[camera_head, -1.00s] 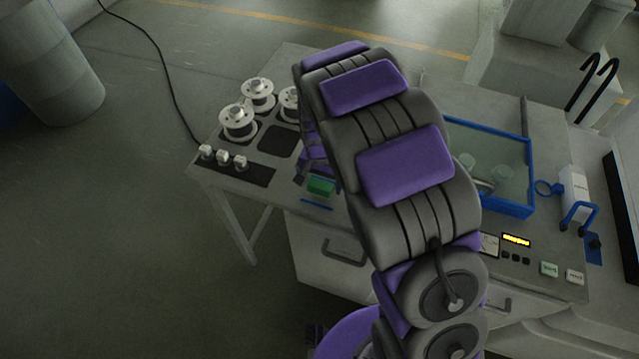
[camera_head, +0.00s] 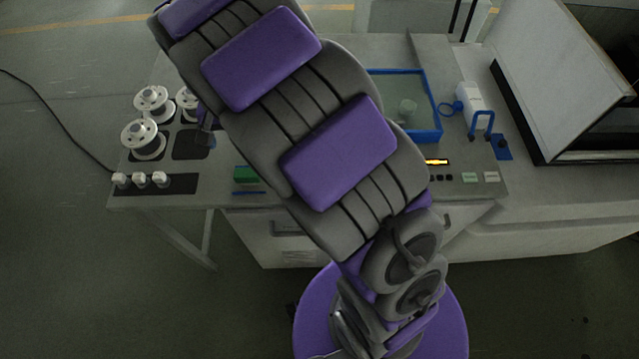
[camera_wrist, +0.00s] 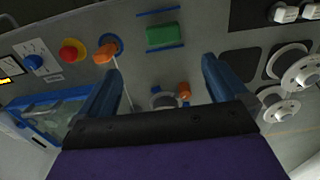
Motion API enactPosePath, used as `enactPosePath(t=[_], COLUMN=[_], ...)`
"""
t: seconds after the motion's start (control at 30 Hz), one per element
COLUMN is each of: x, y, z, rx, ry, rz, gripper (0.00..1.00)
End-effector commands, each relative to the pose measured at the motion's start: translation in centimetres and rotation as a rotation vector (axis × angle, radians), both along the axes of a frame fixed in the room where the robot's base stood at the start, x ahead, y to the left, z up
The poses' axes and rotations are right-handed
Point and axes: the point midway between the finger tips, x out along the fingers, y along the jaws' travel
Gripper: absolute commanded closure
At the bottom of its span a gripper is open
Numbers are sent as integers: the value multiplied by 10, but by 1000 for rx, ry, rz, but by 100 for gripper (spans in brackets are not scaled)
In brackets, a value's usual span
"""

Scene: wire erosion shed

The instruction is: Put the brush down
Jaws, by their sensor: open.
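My gripper (camera_wrist: 162,67) shows in the wrist view with its two blue fingers wide apart and nothing between the tips. An orange-ended piece with a thin pale rod (camera_wrist: 107,51), perhaps the brush, sits at a blue ring left of the left fingertip. I cannot tell for sure that it is the brush. A green block (camera_wrist: 162,36) lies between two blue lines beyond the fingertips; it also shows in the head view (camera_head: 246,174). A grey round part with orange and blue bits (camera_wrist: 163,101) lies beneath, between the fingers.
White spools (camera_head: 143,138) stand at the table's left, by white knobs (camera_head: 140,180) on a dark strip. A blue-rimmed clear tank (camera_head: 437,105) is at the right. A red button (camera_wrist: 72,50) and blue knob (camera_wrist: 35,62) are on the panel. A large monitor-like housing (camera_head: 560,90) stands far right.

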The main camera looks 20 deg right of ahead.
Motion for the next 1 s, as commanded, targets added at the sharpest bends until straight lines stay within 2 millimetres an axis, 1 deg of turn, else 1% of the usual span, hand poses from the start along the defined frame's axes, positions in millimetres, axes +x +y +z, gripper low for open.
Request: enactPosePath(t=[0.07, 0.13, 0.27, 0.3, 0.37, 0.4, 0.57, 0.6, 0.67, 0.7, 0.77, 0.8, 0.9, 1.0], x=[-4, -13, -42, -55, -75, -89, -146, -161, -183, -199, -221, -236, -268, -292], y=[-4, -14, -41, -51, -64, -73, -100, -105, -112, -117, -122, -126, -132, -135], z=[3, 10, 32, 39, 49, 55, 71, 74, 78, 79, 81, 82, 81, 79], rx=[-2, -5, -9, -10, -11, -12, -4, -3, 1, 4, 10, 14, 20, 24], ry=[2, 6, 15, 21, 32, 37, 72, 79, 87, 96, 107, 116, 133, 142], rz=[2, 6, 24, 32, 49, 60, 115, 132, 158, 175, 204, 224, 270, 308], gripper=[0, 0, 0, 0, 0, 0, 0, 0, 0, 0, 0, 0, 0, 0])
